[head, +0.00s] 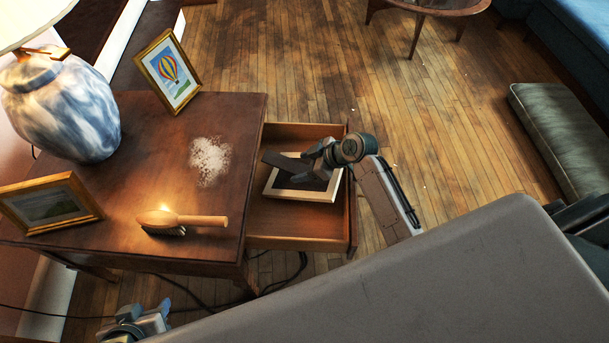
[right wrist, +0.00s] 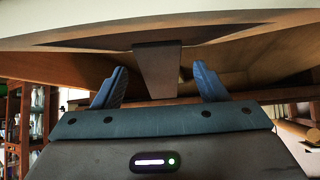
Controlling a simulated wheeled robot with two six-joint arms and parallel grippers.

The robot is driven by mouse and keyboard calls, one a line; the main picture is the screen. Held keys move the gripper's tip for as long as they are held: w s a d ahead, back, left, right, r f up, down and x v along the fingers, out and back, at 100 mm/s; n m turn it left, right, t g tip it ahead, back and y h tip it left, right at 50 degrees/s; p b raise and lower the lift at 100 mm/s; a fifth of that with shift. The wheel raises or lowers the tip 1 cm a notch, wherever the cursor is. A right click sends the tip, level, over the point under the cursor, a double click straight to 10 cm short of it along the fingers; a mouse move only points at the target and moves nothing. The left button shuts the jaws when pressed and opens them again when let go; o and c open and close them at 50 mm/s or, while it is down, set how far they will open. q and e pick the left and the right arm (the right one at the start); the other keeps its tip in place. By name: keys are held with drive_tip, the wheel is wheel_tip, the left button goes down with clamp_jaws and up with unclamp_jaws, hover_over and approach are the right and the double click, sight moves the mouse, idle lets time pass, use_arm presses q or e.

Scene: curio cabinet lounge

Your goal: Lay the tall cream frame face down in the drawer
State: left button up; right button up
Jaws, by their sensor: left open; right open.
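The cream frame (head: 301,195) is inside the open drawer (head: 293,232), with its dark back and stand strut (head: 286,164) facing up and its cream border showing around them. My right gripper (head: 318,158) is just above the frame, partly covering it. In the right wrist view the two blue fingers of my right gripper (right wrist: 158,85) are apart, with the brown strut (right wrist: 157,68) between them and the pale frame edge (right wrist: 95,35) above. I cannot tell whether the fingers touch it. My left gripper (head: 150,318) is open at the bottom left, in front of the cabinet.
The cabinet top (head: 135,120) holds a marbled lamp (head: 62,108), a gold balloon-picture frame (head: 170,75), another gold frame (head: 50,203), a wooden brush (head: 182,220) and white powder (head: 209,158). A green cushion (head: 562,135) lies at the right. The floor beyond the drawer is clear.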

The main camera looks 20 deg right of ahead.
drive_tip(key=shift+w+a+f, duration=0.15)
drive_tip(key=shift+a+f, duration=0.05)
drive_tip(key=shift+f, duration=0.1)
drive_tip(key=shift+c, duration=0.5)
drive_tip(key=c, duration=1.1)
drive_tip(key=shift+c, duration=0.7)
drive_tip(key=shift+r, duration=0.1)
